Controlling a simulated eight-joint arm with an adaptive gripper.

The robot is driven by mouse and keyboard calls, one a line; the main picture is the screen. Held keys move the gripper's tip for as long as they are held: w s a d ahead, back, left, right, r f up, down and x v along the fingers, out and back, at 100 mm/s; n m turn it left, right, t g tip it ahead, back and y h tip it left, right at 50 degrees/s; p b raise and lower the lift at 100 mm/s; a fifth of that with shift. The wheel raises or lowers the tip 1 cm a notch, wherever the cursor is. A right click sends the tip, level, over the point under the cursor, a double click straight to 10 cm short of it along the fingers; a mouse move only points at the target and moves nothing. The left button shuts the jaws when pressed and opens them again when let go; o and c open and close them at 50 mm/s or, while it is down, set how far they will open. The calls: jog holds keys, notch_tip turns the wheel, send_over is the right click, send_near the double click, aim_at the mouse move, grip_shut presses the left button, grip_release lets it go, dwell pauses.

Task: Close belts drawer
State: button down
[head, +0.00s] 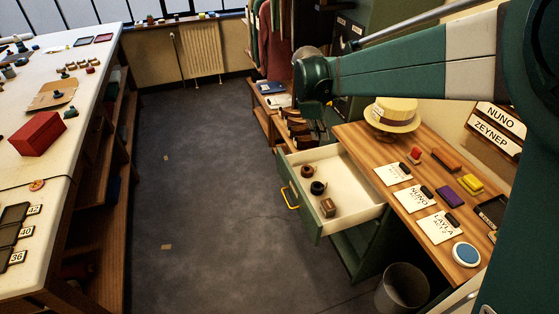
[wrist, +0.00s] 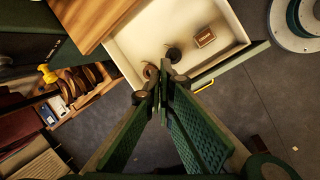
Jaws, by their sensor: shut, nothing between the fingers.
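The open drawer (head: 345,185) has a white inside and a green front with a yellow handle (head: 288,198). It sticks out of the desk over the floor. Two dark rolled belts (head: 318,187) and a small brown labelled block (head: 327,207) lie in it. The wrist view also shows the drawer (wrist: 220,18), the block (wrist: 205,37) and the yellow handle (wrist: 204,86). My gripper (wrist: 161,88) is shut and empty, its fingertips overlapping the drawer's edge and one belt in the wrist view. I cannot tell whether it touches. In the head view my arm hides most of it.
The wooden desktop (head: 375,150) holds a straw hat (head: 392,115), cards and coloured blocks. A bin (head: 402,289) stands below the desk. A shelf with brown items (head: 297,128) adjoins the drawer's far side. Grey floor (head: 210,190) is clear before the drawer.

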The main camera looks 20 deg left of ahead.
jog(key=s+a+f+n+h, duration=0.1)
jog(key=a+f+n, duration=0.2)
jog(key=a+f, duration=0.6)
jog(key=s+a+f+n, duration=0.2)
jog(key=a+f+n, duration=0.2)
jog(key=a+f, duration=0.6)
jog(key=a, duration=0.6)
jog(key=shift+a+n+h+p, duration=0.3)
jog(key=shift+a+h, duration=0.05)
jog(key=shift+h, duration=0.05)
jog(key=shift+w+f, duration=0.1)
jog(key=w+d+f+b, duration=0.2)
jog(key=w+d+f, duration=0.3)
jog(key=f, duration=0.4)
jog(key=shift+w+d+b, duration=0.2)
jog(key=shift+d+b, duration=0.05)
jog(key=shift+b, duration=0.1)
send_over(330, 163)
